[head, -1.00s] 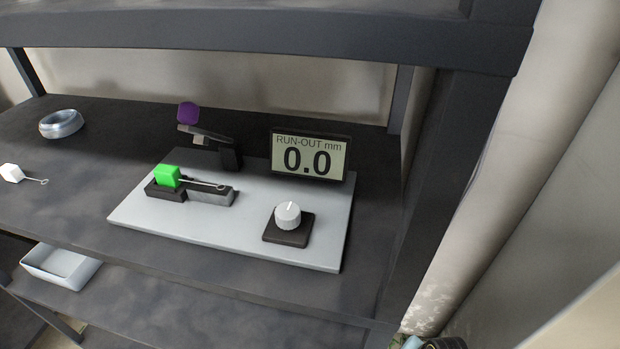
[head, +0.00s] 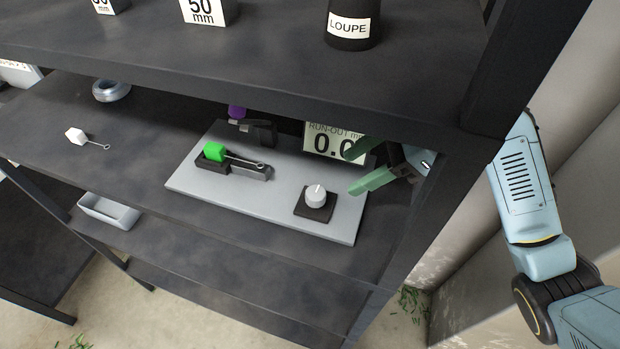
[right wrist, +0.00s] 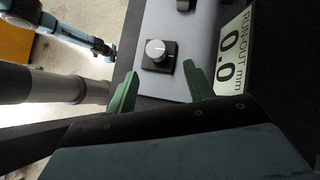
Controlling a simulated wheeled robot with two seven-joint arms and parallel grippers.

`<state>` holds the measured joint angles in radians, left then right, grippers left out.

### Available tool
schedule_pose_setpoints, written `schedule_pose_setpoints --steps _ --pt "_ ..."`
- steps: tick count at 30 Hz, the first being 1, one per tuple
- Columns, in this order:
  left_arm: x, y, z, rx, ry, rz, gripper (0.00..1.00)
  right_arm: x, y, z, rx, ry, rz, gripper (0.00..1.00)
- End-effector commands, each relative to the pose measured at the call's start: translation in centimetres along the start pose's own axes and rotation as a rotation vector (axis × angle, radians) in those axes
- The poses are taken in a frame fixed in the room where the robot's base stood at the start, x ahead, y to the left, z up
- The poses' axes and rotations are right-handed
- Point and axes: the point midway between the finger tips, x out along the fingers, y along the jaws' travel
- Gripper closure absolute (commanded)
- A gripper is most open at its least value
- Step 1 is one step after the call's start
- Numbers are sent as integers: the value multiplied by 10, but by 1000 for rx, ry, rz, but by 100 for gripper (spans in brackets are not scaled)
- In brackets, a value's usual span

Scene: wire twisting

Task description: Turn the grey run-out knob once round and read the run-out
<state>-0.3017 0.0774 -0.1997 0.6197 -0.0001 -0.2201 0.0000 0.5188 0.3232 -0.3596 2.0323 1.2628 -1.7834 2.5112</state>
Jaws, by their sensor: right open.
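The grey run-out knob (head: 316,195) stands on a dark square base on the light grey plate (head: 270,212). Its white pointer line faces the back. The knob also shows in the right wrist view (right wrist: 156,50), ahead of the fingers. The run-out display (head: 322,142) stands behind it and its visible digits read "0.0" in the right wrist view (right wrist: 232,52); in the head view a finger partly covers it. My right gripper (head: 357,168) is open and empty, above and to the right of the knob, with green fingers apart. My left gripper is not in view.
A green block (head: 214,151) with a looped wire sits in a dark holder on the plate; a purple-knobbed lever (head: 237,112) is behind. A white block with wire (head: 76,136) and a coil (head: 112,90) lie left. The upper shelf (head: 270,60) and right post (head: 420,220) bound the space.

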Motion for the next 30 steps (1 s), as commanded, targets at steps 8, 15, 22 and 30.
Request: schedule_pose_setpoints --steps 8,15,22,30 --pt "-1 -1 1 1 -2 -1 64 33 7 9 -14 -21 9 47" --pt "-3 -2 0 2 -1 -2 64 66 6 10 -14 -20 9 47" --pt "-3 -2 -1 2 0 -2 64 76 6 10 -16 -18 6 47" --pt "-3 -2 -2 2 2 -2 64 76 6 9 -16 -18 6 59"
